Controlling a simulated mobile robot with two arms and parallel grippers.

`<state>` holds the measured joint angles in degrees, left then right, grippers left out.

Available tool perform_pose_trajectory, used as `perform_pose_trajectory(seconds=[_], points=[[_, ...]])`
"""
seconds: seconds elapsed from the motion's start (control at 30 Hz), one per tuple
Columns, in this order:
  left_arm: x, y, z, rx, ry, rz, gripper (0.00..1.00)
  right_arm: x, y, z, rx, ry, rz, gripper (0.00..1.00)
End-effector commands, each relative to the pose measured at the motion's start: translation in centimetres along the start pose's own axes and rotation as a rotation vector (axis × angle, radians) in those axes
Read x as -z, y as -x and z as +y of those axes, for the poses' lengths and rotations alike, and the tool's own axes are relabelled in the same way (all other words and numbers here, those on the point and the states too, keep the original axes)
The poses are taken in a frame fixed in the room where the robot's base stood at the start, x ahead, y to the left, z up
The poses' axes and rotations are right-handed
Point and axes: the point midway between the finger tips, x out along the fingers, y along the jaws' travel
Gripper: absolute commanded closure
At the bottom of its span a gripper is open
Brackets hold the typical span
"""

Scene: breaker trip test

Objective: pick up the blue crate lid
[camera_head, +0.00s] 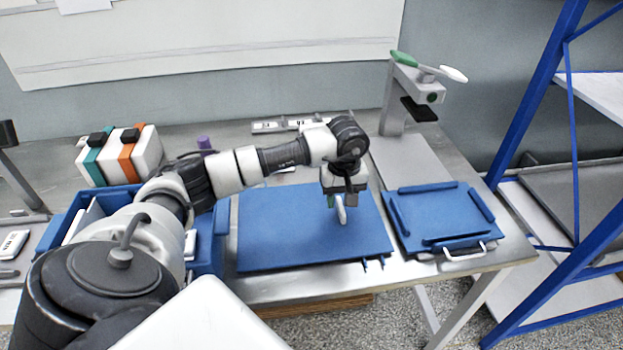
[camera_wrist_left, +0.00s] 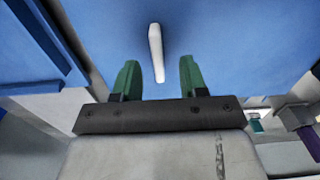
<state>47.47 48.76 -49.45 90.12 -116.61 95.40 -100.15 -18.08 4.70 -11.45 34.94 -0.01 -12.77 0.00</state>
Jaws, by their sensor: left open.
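The blue crate lid (camera_head: 285,235) is a flat blue panel lying on the metal workbench in the head view, with two small prongs at its front right edge. A white upright handle (camera_head: 341,211) stands on it. The lid fills the top of the left wrist view (camera_wrist_left: 230,40), where the handle (camera_wrist_left: 156,50) also shows. My left gripper (camera_head: 338,198) is above the lid at the handle, pointing down. Its green fingers (camera_wrist_left: 158,78) are open, on either side of the handle's near end in the wrist view. I cannot tell whether they touch it. My right gripper is out of view.
A blue tray with raised bars (camera_head: 437,212) and a white front handle lies just right of the lid. Behind it stands a grey press (camera_head: 395,100) with a green lever. A blue crate (camera_head: 208,245) is left, partly behind my arm. A blue-framed rack (camera_head: 545,90) stands right.

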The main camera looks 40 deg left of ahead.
Motion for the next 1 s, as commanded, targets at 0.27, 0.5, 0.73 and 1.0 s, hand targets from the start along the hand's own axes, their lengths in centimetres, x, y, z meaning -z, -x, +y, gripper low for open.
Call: perform_pose_trajectory(seconds=[0.27,0.5,0.73,1.0], points=[[0.4,-3.7,0.4,0.001,0.000,-0.002,0.57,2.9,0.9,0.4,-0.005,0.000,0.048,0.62],[0.4,-4.1,0.4,0.000,0.000,-0.001,0.57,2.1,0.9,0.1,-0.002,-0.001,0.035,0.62],[0.4,-4.1,0.4,0.000,0.000,-0.001,0.87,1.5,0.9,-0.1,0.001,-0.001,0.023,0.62],[0.4,-4.0,0.4,-0.001,0.000,0.000,1.00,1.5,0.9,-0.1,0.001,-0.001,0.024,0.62]])
